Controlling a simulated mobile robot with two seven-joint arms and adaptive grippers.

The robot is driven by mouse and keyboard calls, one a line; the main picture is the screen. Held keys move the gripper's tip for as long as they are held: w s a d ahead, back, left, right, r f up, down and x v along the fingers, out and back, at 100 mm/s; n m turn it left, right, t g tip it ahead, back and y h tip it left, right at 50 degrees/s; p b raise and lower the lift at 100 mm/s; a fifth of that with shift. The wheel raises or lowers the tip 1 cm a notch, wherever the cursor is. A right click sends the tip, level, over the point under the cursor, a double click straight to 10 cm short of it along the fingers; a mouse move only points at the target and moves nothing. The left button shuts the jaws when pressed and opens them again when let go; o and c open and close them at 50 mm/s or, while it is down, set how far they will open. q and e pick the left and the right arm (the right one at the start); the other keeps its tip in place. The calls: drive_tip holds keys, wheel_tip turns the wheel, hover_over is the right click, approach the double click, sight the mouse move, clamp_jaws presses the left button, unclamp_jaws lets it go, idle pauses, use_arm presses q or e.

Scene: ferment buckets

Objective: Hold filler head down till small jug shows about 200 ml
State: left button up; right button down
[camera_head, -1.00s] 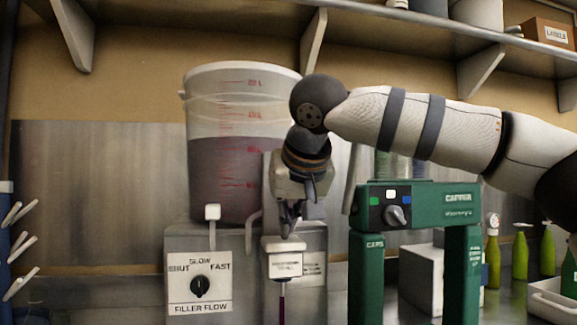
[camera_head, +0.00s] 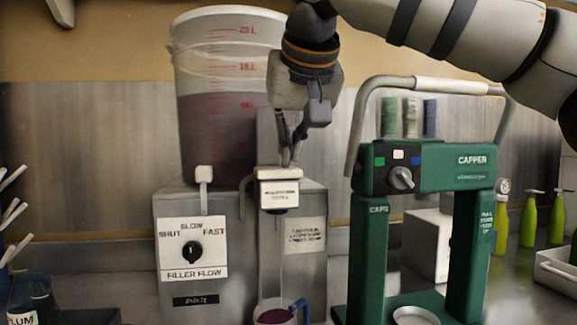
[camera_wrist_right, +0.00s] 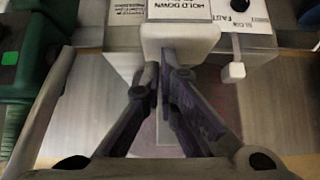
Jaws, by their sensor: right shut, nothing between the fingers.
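The white filler head (camera_head: 279,192) stands in front of the grey filler box (camera_head: 240,270), with a pale tube below it. The small jug (camera_head: 273,316) is under it at the bottom edge, with purple liquid inside and a blue handle; its scale cannot be read. My right gripper (camera_head: 289,162) is shut and empty, pointing down right at the filler head's top; whether it touches cannot be told. In the right wrist view the shut fingers (camera_wrist_right: 165,60) overlap the white filler head (camera_wrist_right: 181,36). No dark stream shows below the head. My left gripper is out of view.
A large bucket (camera_head: 222,120) of purple liquid stands behind the filler box. The flow dial (camera_head: 191,253) is on its front. A green capper (camera_head: 430,170) stands close on the right, green bottles (camera_head: 528,220) beyond it. A plum-labelled container (camera_head: 32,300) is lower left.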

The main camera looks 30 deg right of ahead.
drive_tip(key=a+v, duration=0.1)
drive_tip(key=v, duration=0.7)
drive_tip(key=shift+s, duration=0.35)
drive_tip(key=shift+f, duration=0.1)
